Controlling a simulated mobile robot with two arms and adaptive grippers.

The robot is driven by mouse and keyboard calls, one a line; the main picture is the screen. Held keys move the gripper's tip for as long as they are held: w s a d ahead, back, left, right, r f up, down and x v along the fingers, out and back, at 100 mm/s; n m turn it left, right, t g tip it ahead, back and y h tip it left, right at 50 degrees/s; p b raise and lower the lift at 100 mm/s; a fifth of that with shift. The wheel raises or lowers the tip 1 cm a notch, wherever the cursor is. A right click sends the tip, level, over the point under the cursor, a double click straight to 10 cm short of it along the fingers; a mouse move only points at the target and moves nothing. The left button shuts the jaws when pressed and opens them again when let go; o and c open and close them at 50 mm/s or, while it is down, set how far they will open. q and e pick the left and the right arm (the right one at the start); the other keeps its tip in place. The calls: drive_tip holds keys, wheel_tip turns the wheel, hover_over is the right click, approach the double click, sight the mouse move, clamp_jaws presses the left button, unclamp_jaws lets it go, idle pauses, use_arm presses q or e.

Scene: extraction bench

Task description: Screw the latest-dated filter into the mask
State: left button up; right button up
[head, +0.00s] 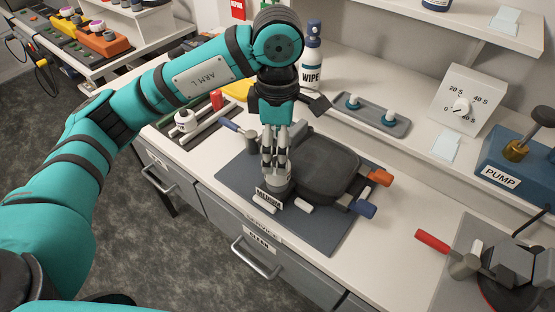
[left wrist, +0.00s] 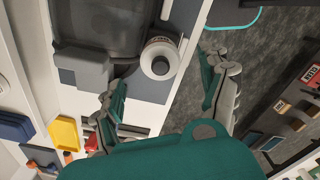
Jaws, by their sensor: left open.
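The dark grey mask (head: 325,168) lies on a dark blue-grey mat (head: 232,168) on the bench. A short grey cylindrical filter (head: 276,186) is at the mask's left side, with a label plate reading unclearly in front of it. My left gripper (head: 276,165) points down over this filter, its fingers open. In the left wrist view the filter (left wrist: 160,58) shows as a round end with a dark centre hole, between and beyond the spread fingertips, close against the dark mask (left wrist: 110,25). I cannot tell whether it is threaded in. My right gripper is not in view.
Orange (head: 381,177) and blue (head: 365,209) handles stick out right of the mask. The bench right of the mat is clear up to a red handle (head: 432,241).

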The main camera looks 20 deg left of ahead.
use_arm(q)
wheel_tip(320, 180, up, 5)
drive_tip(key=shift+r, duration=0.2)
drive_tip(key=shift+f, duration=0.1)
idle(0.4)
